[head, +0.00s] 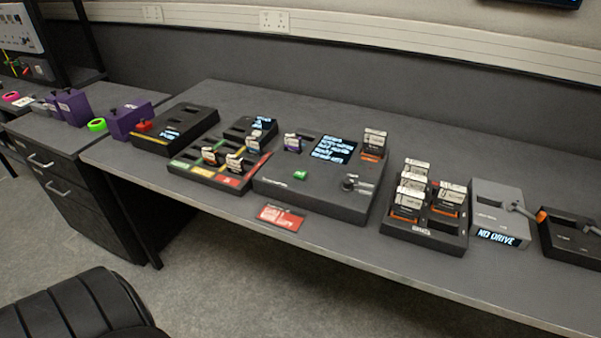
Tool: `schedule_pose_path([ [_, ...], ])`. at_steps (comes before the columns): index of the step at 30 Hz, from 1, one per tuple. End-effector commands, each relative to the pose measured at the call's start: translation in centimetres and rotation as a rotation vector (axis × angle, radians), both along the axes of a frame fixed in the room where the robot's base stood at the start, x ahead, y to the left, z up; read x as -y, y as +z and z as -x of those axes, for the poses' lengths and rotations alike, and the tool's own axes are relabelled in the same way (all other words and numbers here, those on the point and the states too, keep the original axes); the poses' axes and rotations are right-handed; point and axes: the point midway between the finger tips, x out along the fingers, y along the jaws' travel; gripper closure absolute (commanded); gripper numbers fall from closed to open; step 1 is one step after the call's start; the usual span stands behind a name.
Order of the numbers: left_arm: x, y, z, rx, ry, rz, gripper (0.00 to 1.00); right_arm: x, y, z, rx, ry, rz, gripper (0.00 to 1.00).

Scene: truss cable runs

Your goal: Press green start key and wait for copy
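The green start key (300,174) sits on the front left part of a dark copy unit (312,203) in the middle of the bench. The unit's screen (334,150) is lit with several lines of text, too small to read. A drive or card with a white label (374,143) stands in a slot at its back right, above an orange strip. Neither of my grippers is in the head view, and nothing touches the green key.
A tray with coloured strips (205,176) holds several cartridges left of the unit. A black rack (424,232) of labelled drives and a grey box reading "NO DRIVE" (495,205) stand right. A red card (280,217) lies at the front edge. A black chair (75,305) is lower left.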

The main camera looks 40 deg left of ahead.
Motion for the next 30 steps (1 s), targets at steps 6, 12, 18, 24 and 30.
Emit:
schedule_pose_path([
  [6, 0.0, 0.0, 0.01, 0.0, 0.0, 0.0, 0.43, -0.02, 0.0, 0.0, 0.0, 0.0, 0.0, 0.6],
  [12, 0.0, 0.0, 0.02, 0.0, 0.0, 0.0, 0.67, -0.02, 0.0, 0.0, 0.0, 0.0, 0.0, 0.6],
  [18, -0.01, 0.0, 0.04, 0.0, 0.0, 0.0, 0.93, -0.03, 0.0, 0.01, 0.0, 0.0, 0.0, 0.6],
  [24, -0.01, 0.0, 0.05, -0.001, 0.0, 0.0, 1.0, -0.03, 0.0, 0.0, 0.0, 0.0, 0.0, 0.6],
  [30, -0.01, -0.01, 0.07, -0.001, 0.0, 0.0, 1.0, -0.04, 0.0, 0.0, 0.0, 0.0, 0.0, 0.6],
])
